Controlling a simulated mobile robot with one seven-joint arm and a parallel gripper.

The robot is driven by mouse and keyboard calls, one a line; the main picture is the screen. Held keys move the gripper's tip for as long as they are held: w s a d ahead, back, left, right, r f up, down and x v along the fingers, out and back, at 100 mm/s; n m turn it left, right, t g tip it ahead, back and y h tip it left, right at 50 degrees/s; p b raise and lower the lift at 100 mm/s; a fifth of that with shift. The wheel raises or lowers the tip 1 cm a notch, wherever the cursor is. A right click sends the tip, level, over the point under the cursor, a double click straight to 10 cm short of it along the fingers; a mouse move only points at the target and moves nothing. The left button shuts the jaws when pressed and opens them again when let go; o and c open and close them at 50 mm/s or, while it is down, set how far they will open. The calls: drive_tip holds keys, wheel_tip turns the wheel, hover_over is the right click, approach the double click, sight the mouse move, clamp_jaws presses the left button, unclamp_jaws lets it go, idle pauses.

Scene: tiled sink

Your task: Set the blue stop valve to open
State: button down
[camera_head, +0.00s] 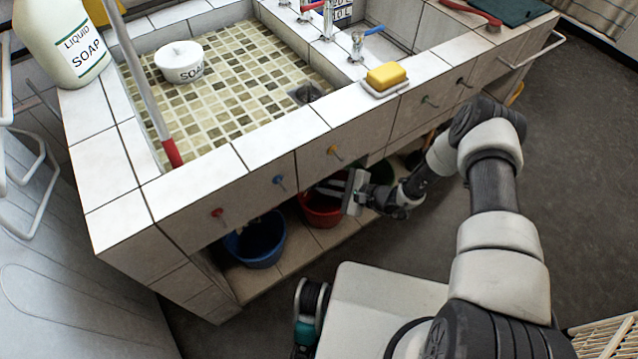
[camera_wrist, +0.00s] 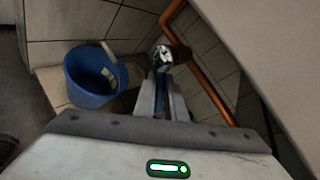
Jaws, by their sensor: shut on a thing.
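In the wrist view, a metal stop valve (camera_wrist: 171,55) sits by a copper pipe, just beyond my fingertips. A narrow dark-blue piece, apparently its handle, shows between the fingers. My gripper (camera_wrist: 160,92) is shut on this blue piece. The handle's exact angle is hard to read because the fingers cover much of it. In the head view, my gripper (camera_head: 338,184) reaches left into the space under the sink counter, and the valve is hidden there.
A blue bucket (camera_head: 255,243) stands on the lower shelf and shows left of the fingers in the wrist view (camera_wrist: 90,78). A red bucket (camera_head: 320,208) is beside my gripper. The copper pipe (camera_wrist: 205,88) runs close right. Coloured knobs, including a blue one (camera_head: 279,180), line the counter front.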

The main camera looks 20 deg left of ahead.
drive_tip(key=shift+d+f, duration=0.1)
drive_tip(key=c, duration=1.8)
unclamp_jaws()
drive_tip(key=p+v, duration=0.2)
drive_tip(key=v, duration=1.5)
drive_tip(key=shift+d, duration=0.2)
